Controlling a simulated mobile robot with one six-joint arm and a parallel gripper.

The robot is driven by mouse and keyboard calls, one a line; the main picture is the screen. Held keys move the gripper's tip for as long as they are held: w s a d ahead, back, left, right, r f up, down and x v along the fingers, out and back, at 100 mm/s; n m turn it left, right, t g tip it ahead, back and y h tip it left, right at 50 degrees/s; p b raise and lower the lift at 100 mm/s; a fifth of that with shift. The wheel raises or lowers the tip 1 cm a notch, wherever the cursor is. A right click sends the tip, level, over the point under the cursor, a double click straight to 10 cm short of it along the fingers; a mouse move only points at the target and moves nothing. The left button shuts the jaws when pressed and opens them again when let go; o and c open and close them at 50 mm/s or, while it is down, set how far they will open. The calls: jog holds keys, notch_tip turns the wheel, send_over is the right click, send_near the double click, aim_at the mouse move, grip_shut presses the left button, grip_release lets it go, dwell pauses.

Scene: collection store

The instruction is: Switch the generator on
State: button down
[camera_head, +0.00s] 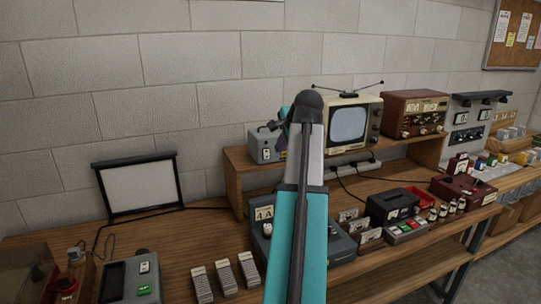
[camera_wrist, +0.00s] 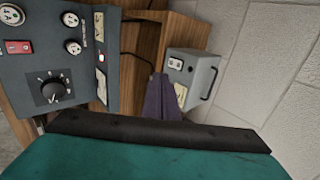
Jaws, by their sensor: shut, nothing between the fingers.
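No label that I can read names the generator. A small grey box with a handle (camera_head: 264,145) stands at the left end of the raised shelf. In the wrist view the grey box (camera_wrist: 195,72) shows a small pale switch plate (camera_wrist: 175,63) and a meter. A larger blue-grey unit (camera_head: 262,221) stands on the bench below, partly behind my arm. In the wrist view this unit (camera_wrist: 85,92) shows a red rocker switch (camera_wrist: 18,47), a black dial and sockets. My gripper (camera_wrist: 160,80) is shut and empty, its dark fingers in front of the grey box; whether they touch cannot be told.
The wooden shelf (camera_head: 234,158) also carries an old television (camera_head: 348,124) and a brown radio (camera_head: 413,115). A framed white screen (camera_head: 140,187), a handset-like instrument (camera_head: 128,277) and several ribbed blocks are at the left. Bench around the screen is fairly clear.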

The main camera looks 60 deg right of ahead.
jog(key=shift+s+d, duration=0.1)
jog(key=shift+d, duration=0.1)
jog(key=p, duration=0.4)
send_near(267, 159)
jog(key=s+f+x, duration=0.1)
jog(key=x, duration=0.3)
jog(key=shift+w+d, duration=0.15)
jog(key=shift+w, duration=0.3)
jog(key=shift+w+d, duration=0.2)
jog(key=shift+w, duration=0.25)
jog(key=shift+f, duration=0.1)
jog(key=shift+s+d, duration=0.1)
